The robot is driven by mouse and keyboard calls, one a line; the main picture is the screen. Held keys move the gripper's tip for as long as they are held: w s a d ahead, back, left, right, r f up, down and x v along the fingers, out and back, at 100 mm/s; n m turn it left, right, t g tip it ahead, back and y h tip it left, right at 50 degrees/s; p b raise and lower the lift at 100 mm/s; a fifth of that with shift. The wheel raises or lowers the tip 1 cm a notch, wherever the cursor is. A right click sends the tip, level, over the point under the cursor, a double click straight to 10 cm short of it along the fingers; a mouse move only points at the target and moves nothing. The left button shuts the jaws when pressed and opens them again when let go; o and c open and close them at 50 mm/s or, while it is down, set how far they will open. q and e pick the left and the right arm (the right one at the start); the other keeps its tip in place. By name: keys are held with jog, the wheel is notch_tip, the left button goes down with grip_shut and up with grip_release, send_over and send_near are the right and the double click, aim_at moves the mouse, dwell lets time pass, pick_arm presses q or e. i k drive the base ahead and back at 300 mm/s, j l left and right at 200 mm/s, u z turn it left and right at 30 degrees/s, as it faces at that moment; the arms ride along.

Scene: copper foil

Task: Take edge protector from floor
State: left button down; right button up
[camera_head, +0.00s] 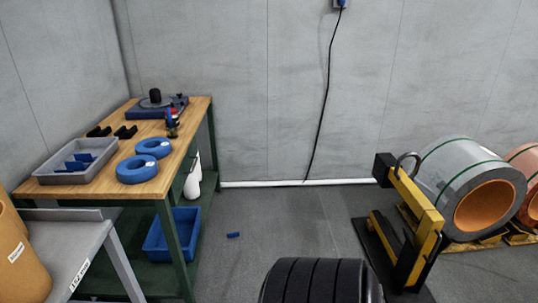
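A small blue piece, which looks like the edge protector (233,235), lies on the grey floor to the right of the workbench, apart from it. It is too small to make out its exact shape. Similar blue pieces (79,163) are in the grey tray on the bench. Neither of my grippers shows in the head view.
A wooden-topped workbench (196,129) with a blue bin (160,252) on its lower shelf stands left. A grey cart (75,245) is near left. A yellow-black stand (420,215) and large coils (445,160) are right. A dark ribbed round thing (312,282) occupies bottom centre.

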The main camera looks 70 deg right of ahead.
aim_at(234, 234)
jog(key=l+z, duration=0.1)
jog(key=z, duration=1.95)
jog(key=i+l+z, duration=0.3)
jog(key=i, duration=0.55)
jog(key=i+z, duration=0.3)
jog(key=i, duration=0.55)
jog(key=i+l+u, duration=0.1)
jog(key=i+u, duration=0.3)
jog(key=i, duration=0.15)
jog(key=i+l+u, duration=0.25)
jog(key=i+u, duration=0.2)
jog(key=i, duration=0.1)
